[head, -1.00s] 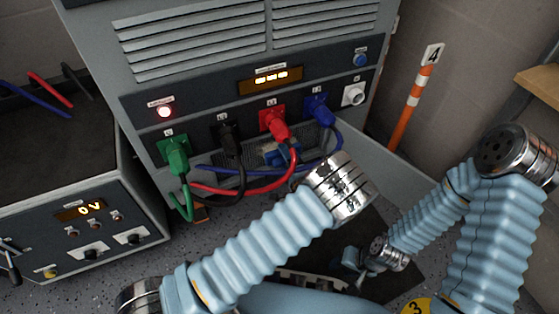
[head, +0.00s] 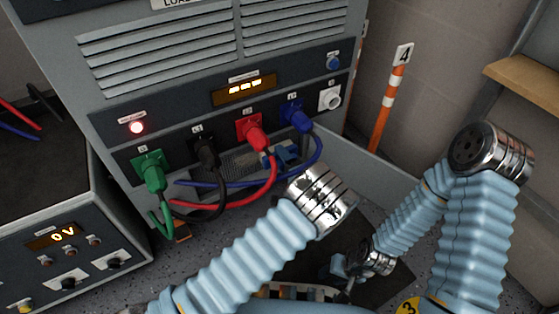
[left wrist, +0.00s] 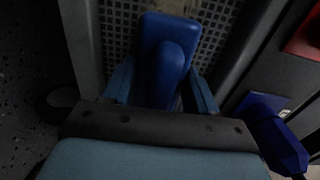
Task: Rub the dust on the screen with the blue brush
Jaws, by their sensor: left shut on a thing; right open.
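The blue brush (left wrist: 163,55) is in my left gripper (left wrist: 160,88), between its two fingers in the left wrist view. It lies in front of the perforated screen (left wrist: 110,20), and I cannot tell if it touches. In the head view the brush (head: 288,152) shows past my left wrist at the right part of the screen (head: 235,163), behind the cables. My left gripper is mostly hidden there. Dust is not clear to me on the visible screen. My right gripper (head: 347,268) is open and empty, low and right of the cabinet.
A unit reading 0 V (head: 63,235) stands left. A striped post (head: 388,100) stands right.

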